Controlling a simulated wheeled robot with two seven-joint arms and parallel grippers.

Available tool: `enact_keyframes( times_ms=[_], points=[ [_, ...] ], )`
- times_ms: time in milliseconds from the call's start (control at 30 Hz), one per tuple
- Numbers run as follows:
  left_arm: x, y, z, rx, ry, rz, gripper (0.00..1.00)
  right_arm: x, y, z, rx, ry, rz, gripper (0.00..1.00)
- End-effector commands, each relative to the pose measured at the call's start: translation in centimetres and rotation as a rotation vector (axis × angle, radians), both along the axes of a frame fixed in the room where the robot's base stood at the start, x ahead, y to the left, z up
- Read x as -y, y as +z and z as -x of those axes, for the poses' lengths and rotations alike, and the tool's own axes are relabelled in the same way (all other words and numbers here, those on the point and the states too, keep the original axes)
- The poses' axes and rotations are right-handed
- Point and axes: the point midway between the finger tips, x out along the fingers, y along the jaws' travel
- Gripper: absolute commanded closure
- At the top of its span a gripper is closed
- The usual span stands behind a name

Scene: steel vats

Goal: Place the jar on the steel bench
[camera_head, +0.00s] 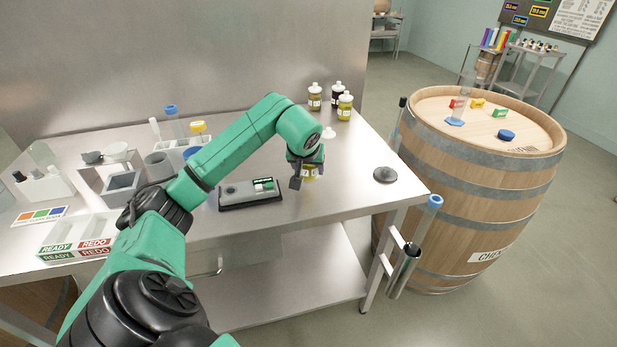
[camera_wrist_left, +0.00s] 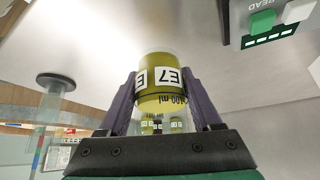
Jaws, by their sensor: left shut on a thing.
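The jar (camera_wrist_left: 161,82) holds yellow-green contents and has a white label reading E7. My left gripper (camera_wrist_left: 160,100) is shut on it, with one dark finger on each side. In the head view the gripper (camera_head: 301,176) points down at the front right part of the steel bench (camera_head: 345,190), and the jar (camera_head: 310,173) shows partly behind the fingers. I cannot tell whether the jar's base touches the bench top. My right gripper is not in view.
A grey device (camera_head: 250,192) lies left of the jar, and a round black disc (camera_head: 385,175) lies to its right. Several white-capped jars (camera_head: 345,107) stand at the back. A wooden barrel (camera_head: 470,190) stands right of the bench. Bare steel lies between the jar and the disc.

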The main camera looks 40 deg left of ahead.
Motion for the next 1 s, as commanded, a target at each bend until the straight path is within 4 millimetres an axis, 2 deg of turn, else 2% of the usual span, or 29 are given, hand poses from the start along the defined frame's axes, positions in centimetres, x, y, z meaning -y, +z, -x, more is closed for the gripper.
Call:
enact_keyframes(
  times_ms=[100, 167, 500, 533, 600, 867, 1000],
  points=[
    [0.1, -2.0, 0.0, -0.005, -0.001, 0.002, 1.0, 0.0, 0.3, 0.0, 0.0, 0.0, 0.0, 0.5],
    [0.0, -2.7, 0.0, -0.002, -0.001, 0.001, 1.0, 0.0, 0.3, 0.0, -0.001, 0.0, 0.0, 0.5],
    [0.0, -3.2, 0.0, 0.0, 0.0, -0.002, 1.0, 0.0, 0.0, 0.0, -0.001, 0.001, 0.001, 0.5],
    [0.0, -3.3, 0.0, -0.001, 0.0, -0.001, 0.31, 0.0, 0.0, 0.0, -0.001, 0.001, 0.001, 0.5],
    [0.0, -3.2, 0.0, -0.001, 0.0, -0.001, 0.05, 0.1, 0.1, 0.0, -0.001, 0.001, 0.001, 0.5],
    [0.0, -3.2, 0.0, -0.002, 0.0, -0.001, 0.05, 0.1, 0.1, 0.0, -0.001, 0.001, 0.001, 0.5],
    [0.1, -2.5, 0.2, 0.001, -0.002, -0.002, 0.05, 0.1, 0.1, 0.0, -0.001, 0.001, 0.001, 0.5]
  ],
)
